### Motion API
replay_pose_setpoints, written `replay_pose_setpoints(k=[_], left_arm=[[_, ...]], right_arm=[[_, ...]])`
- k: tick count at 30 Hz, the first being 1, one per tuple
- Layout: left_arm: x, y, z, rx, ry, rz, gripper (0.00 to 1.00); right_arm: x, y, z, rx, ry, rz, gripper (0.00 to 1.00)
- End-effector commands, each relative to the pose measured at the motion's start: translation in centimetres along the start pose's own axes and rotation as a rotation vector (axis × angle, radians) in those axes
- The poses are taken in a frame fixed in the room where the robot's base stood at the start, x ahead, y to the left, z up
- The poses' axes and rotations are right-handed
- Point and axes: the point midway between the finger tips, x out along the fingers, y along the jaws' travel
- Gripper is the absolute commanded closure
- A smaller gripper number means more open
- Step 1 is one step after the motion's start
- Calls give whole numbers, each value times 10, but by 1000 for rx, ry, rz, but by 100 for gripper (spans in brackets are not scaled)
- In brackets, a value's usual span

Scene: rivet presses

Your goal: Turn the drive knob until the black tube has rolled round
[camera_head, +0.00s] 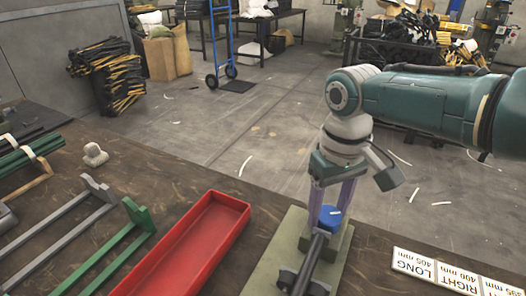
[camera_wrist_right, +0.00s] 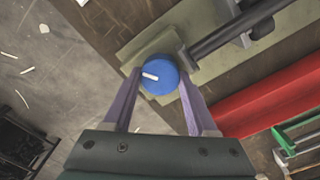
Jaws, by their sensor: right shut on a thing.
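The blue drive knob (camera_head: 329,219) stands at the far end of a pale green base (camera_head: 264,275) on the bench. It carries a white pointer mark, which in the right wrist view lies across the knob (camera_wrist_right: 160,85) towards the left. My right gripper (camera_head: 327,209) points down with its two purple fingers on either side of the knob, shut on it. The black tube (camera_head: 309,265) lies along the base from near the knob, across dark supports; it also shows in the right wrist view (camera_wrist_right: 226,38). Its near end is cut off in the head view. My left gripper is not in view.
A long red tray (camera_head: 240,203) lies left of the base. Green (camera_head: 137,213) and grey (camera_head: 97,187) racks stand further left, with a small pale knobbed part (camera_head: 94,154) behind them. White label plates (camera_head: 413,265) lie on the right.

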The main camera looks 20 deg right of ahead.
Motion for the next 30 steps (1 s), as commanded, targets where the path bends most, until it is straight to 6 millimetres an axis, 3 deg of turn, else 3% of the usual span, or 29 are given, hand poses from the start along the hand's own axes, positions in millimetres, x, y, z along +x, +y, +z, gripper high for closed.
replay_pose_setpoints(k=[13, 14, 21, 30], left_arm=[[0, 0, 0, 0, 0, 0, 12], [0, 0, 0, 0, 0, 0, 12], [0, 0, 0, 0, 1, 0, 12], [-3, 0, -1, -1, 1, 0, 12]], right_arm=[[0, -1, 0, -9, 1, -2, 98], [0, -1, 0, -9, 1, -2, 40], [0, 0, 0, -8, 1, -1, 13], [-4, 0, 0, -8, 1, -1, 12]])
